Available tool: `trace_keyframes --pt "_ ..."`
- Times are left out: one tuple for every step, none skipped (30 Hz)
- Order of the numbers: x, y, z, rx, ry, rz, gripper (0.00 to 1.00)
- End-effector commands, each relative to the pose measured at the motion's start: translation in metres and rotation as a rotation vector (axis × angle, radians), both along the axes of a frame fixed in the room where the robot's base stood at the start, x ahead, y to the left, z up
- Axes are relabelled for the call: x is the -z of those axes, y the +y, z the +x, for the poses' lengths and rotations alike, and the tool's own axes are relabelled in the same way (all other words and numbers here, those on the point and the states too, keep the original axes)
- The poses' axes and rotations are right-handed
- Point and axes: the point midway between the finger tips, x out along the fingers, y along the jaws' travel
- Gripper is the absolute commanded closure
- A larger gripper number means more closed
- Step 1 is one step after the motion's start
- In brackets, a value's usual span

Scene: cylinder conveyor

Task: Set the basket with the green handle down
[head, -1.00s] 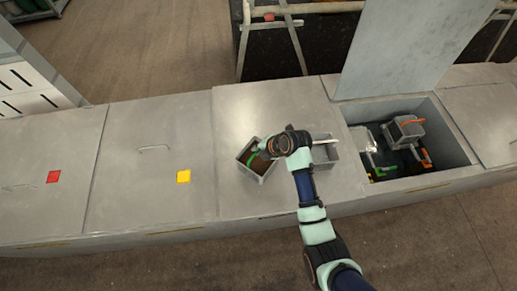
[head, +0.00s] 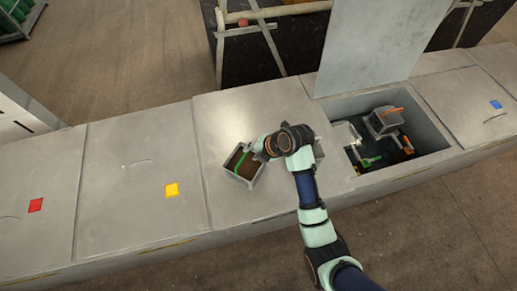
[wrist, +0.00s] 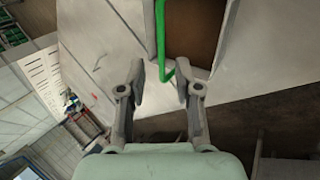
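The basket with the green handle (head: 232,178) is a grey box with brown contents. It stands on the closed grey counter panel, left of the open bin. Its green handle (wrist: 161,35) shows in the wrist view, running down the basket's brown opening. My gripper (head: 262,155) is at the basket's right side in the head view. In the wrist view my gripper (wrist: 160,82) has its two fingers apart, with the handle's lower end near the gap between the fingertips. Nothing is clamped between them.
An open bin (head: 436,140) with a raised lid (head: 385,45) lies to the right, holding several baskets, one with an orange handle (head: 392,111). The panels with yellow (head: 172,190) and red (head: 36,205) squares are clear.

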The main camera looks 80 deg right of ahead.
Motion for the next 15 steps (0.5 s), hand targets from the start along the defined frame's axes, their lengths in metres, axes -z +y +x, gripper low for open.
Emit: trace_keyframes --pt "-0.01 0.001 -0.007 0.003 -0.002 -0.003 0.67" --pt "-0.016 0.002 -0.01 0.002 -0.001 -0.003 0.67" --pt "-0.022 0.003 -0.014 0.002 -0.002 -0.003 0.67" --pt "-0.027 0.004 -0.017 0.001 -0.001 -0.002 0.67" --pt "-0.03 0.005 -0.019 0.002 -0.003 -0.002 0.67" --pt "-0.035 0.005 -0.022 0.001 -0.002 -0.001 0.67" --pt "-0.037 0.006 -0.024 0.002 -0.002 -0.002 0.67" --pt "-0.039 0.007 -0.025 0.001 -0.001 -0.001 0.67" --pt "-0.04 0.007 -0.026 0.001 0.0 0.001 0.67" --pt "-0.041 0.007 -0.027 0.0 0.0 0.0 0.67" --pt "-0.042 0.008 -0.027 0.0 0.0 0.0 0.67" --pt "-0.042 0.008 -0.027 0.0 0.0 0.0 0.67" --pt "-0.042 0.008 -0.027 0.0 0.0 0.0 0.67" --pt "-0.042 0.008 -0.027 0.0 0.0 0.0 0.67" --pt "-0.042 0.008 -0.027 0.0 0.0 0.0 0.67"
